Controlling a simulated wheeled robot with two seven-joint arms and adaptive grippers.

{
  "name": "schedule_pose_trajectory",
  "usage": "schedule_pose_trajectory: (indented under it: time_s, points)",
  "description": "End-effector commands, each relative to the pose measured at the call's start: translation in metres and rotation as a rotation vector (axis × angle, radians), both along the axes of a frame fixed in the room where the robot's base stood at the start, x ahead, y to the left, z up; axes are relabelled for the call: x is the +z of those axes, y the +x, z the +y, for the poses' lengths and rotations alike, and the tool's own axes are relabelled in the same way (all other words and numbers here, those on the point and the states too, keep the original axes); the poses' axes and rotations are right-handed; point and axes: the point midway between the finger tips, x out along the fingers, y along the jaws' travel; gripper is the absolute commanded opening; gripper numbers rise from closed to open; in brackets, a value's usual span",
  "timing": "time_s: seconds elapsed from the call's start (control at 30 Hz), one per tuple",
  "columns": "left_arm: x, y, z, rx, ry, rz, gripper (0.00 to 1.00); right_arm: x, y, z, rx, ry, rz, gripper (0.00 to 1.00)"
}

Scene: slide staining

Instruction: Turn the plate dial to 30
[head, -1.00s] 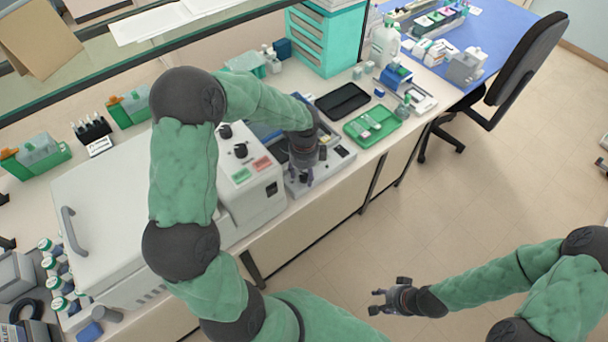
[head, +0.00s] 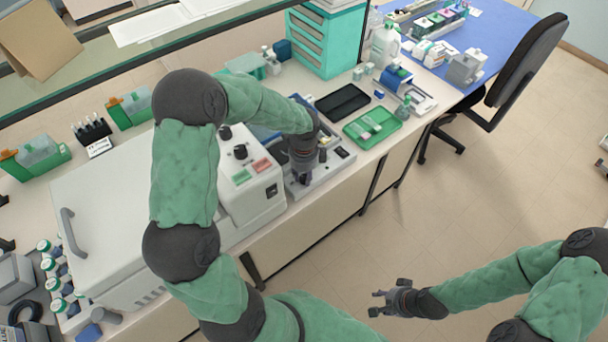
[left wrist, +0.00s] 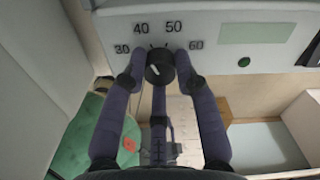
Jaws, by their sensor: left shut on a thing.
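The plate dial (left wrist: 158,68) is a small black knob with a white pointer mark, on a pale panel (left wrist: 105,28) printed 30, 40, 50 and 60. In the left wrist view the pointer mark slants toward the upper left; its exact reading is unclear. My left gripper (left wrist: 160,76) is shut on the dial, its dark fingers touching its sides. In the head view my left gripper (head: 304,178) is down at the front of the grey plate device (head: 338,158) and hides the dial. My right gripper (head: 378,304) is open and empty, over the floor.
A white machine with black knobs (head: 240,152) stands just left of the plate device. A green tray (head: 372,126) with slides and a black tray (head: 342,101) lie to its right and behind. The floor in front of the bench is clear.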

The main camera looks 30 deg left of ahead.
Motion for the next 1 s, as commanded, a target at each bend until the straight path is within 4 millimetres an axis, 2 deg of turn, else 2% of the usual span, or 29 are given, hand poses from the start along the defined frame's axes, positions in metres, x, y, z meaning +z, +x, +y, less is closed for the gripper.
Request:
schedule_pose_trajectory:
  time_s: [0.7, 1.0]
  points:
    - [-0.001, 0.000, 0.000, 0.529, 0.000, 0.001, 0.00, -0.007, 0.000, 0.000, 0.000, 0.000, 0.000, 0.40]
    - [-0.001, 0.000, 0.000, 0.688, 0.000, 0.001, 0.00, -0.010, 0.000, 0.000, 0.000, 0.000, 0.000, 0.40]
